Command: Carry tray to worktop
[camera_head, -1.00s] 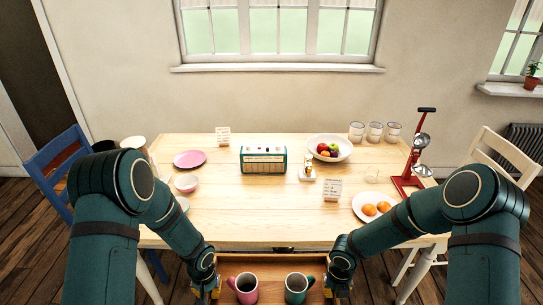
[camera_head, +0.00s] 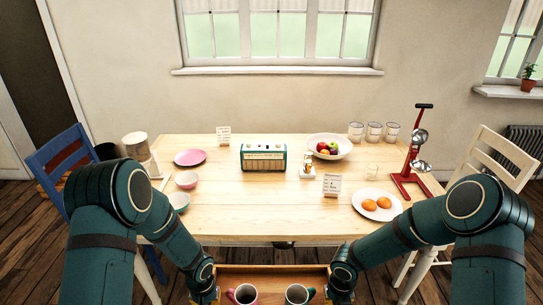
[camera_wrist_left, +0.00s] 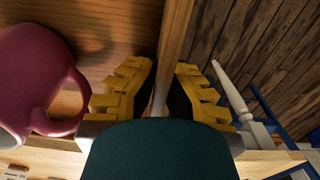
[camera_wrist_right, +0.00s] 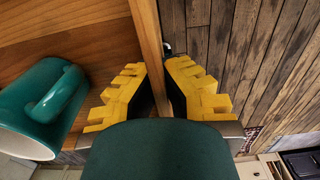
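The wooden tray (camera_head: 272,268) shows at the bottom of the head view, in front of the table and only partly in frame. A pink mug (camera_head: 243,294) and a teal mug (camera_head: 298,293) stand in it side by side. My left gripper (camera_head: 205,296) is shut on the tray's left wall; the wall runs between its yellow fingers (camera_wrist_left: 160,90) beside the pink mug (camera_wrist_left: 40,80). My right gripper (camera_head: 338,297) is shut on the right wall, between its fingers (camera_wrist_right: 156,92), near the teal mug (camera_wrist_right: 45,100). The worktop is not identifiable in these views.
The wooden table (camera_head: 260,205) stands just ahead, holding a radio (camera_head: 263,158), a fruit bowl (camera_head: 329,147), a plate of oranges (camera_head: 377,205) and a red stand (camera_head: 410,170). A blue chair (camera_head: 60,160) is left, a white chair (camera_head: 500,155) right.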

